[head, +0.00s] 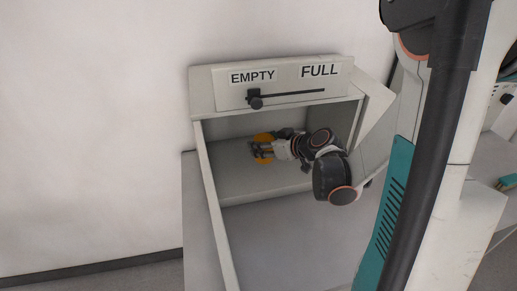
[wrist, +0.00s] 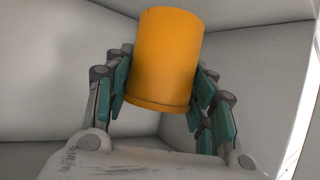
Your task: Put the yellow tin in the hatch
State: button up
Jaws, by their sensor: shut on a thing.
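The yellow tin (wrist: 166,55) is between the teal finger pads of my gripper (wrist: 162,95) in the wrist view, a little tilted in the picture. My gripper is shut on it. In the head view, the tin (head: 264,137) shows as a small yellow patch behind the fingers of my gripper (head: 262,149). My gripper and the tin are inside the open grey hatch (head: 205,190), towards its back wall. I cannot tell whether the tin touches the hatch floor. My fingers hide part of the tin.
A panel above the opening reads EMPTY and FULL, with a black slider knob (head: 254,99) at the EMPTY end. The hatch floor (head: 245,180) in front of my gripper is clear. A white wall is on the left.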

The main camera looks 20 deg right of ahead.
jog(key=w+d+b, duration=0.1)
jog(key=w+d, duration=0.1)
jog(key=w, duration=0.6)
jog(key=f+b, duration=0.1)
jog(key=f, duration=0.1)
jog(key=f+b, duration=0.1)
jog(key=f, duration=0.1)
jog(key=s+f+b, duration=0.1)
jog(key=f, duration=0.2)
jog(key=shift+a, duration=0.25)
jog(key=shift+w, duration=0.2)
jog(key=shift+f+b, duration=0.15)
jog(key=shift+b, duration=0.25)
jog(key=o, duration=1.3)
jog(key=shift+c, duration=0.2)
